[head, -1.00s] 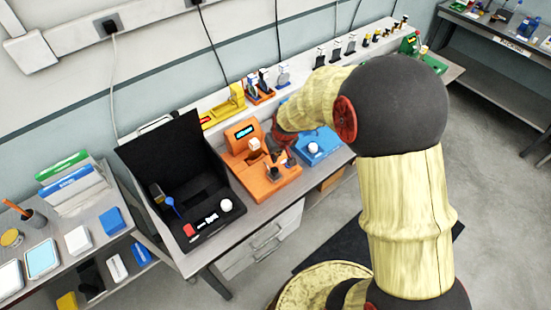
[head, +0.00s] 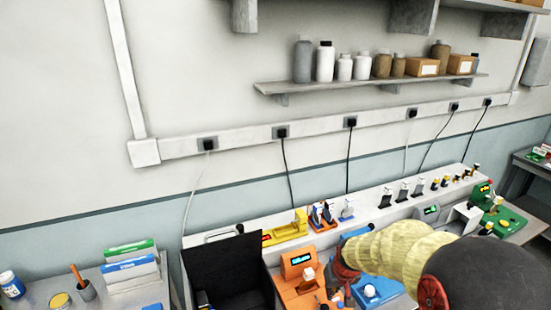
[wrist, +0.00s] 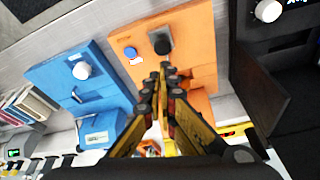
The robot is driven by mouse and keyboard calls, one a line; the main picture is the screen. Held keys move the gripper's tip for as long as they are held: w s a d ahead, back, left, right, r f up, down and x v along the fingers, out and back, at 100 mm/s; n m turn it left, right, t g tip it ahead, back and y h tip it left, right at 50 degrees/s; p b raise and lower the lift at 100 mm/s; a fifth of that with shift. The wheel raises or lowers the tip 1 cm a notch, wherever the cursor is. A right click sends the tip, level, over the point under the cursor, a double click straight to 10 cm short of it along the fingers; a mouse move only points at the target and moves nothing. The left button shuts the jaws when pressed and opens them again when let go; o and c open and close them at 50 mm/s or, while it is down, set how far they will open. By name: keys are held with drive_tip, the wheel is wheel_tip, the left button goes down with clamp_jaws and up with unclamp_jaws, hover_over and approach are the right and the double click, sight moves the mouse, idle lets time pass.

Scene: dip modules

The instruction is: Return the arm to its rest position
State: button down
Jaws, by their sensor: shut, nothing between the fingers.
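My yellow arm with its dark joint reaches in from the lower right of the head view, over the bench. My gripper (wrist: 165,72) shows in the wrist view with its fingers together and nothing between them. It hangs above the orange device (wrist: 184,50), which has a dark lever and a blue button. In the head view the orange device (head: 297,264) stands just left of the gripper, whose tips are hard to make out there. The blue device (head: 374,292) is partly hidden behind my arm.
The open black case (head: 230,272) stands left of the orange device. A yellow device (head: 285,231) and several small tools stand on the raised ledge behind. A green device (head: 505,222) is at the right. A wall shelf (head: 370,83) with bottles and boxes hangs above.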

drive_tip(key=s+a+r+t+b, duration=0.1)
drive_tip(key=s+r+b, duration=0.4)
drive_tip(key=s, duration=0.8)
drive_tip(key=s+a+r+t+b, duration=0.1)
drive_tip(key=s+r+b, duration=0.5)
drive_tip(key=s, duration=0.7)
wheel_tip(320, 180, up, 2)
drive_tip(key=shift+s+a+r, duration=0.1)
drive_tip(key=shift+s+a, duration=0.05)
drive_tip(key=shift+a, duration=0.15)
